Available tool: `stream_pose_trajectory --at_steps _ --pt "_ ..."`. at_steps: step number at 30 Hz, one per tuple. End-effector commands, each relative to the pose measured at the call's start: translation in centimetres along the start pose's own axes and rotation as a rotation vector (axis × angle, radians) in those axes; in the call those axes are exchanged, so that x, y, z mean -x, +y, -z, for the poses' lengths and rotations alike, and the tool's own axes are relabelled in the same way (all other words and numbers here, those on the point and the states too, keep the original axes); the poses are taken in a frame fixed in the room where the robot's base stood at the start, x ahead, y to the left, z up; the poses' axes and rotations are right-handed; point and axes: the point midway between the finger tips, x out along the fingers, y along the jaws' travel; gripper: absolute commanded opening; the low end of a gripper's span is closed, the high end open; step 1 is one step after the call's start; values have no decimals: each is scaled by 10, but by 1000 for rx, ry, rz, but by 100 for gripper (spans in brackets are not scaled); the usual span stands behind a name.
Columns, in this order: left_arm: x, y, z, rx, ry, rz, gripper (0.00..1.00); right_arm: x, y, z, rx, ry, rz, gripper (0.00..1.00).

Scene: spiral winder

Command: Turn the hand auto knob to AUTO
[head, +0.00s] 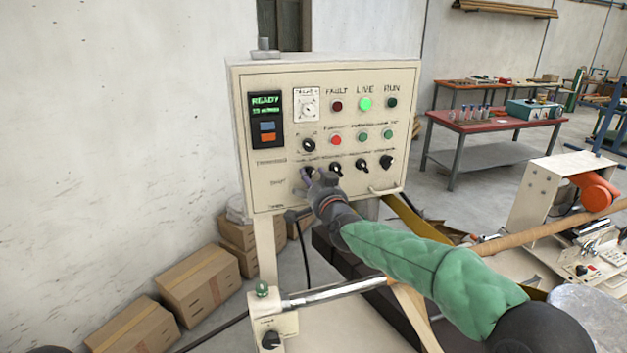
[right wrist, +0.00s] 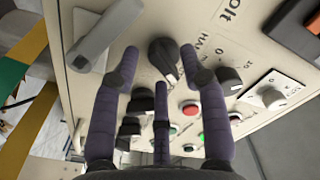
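The cream control panel (head: 260,185) stands upright in the head view, with lamps, buttons and a lower row of black knobs. My right gripper (head: 314,177) is at the leftmost knob of that row and partly hides it. In the right wrist view this black knob (right wrist: 163,55) sits between the tips of my open right gripper (right wrist: 160,75), with gaps seen on both sides. Lettering beginning "HAN" is beside it, so it appears to be the hand auto knob. Its ridge slants down and right in that view. Contact cannot be made out. My left gripper is not in view.
Other black knobs (head: 362,165) are close on the right in the same row. A black knob (head: 308,145) and a white dial (head: 307,105) are above. A handle (head: 384,191) juts out below the row. Cardboard boxes (head: 200,285) lie on the floor.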

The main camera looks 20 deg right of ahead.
Motion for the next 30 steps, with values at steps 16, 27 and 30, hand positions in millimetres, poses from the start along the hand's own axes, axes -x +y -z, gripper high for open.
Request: stream_pose_trajectory --at_steps 16,27,30 --pt "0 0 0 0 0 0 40 49 0 2 1 2 1 44" --pt "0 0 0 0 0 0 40 104 0 1 -1 1 1 44" --pt "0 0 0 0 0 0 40 112 0 0 -1 1 1 44"
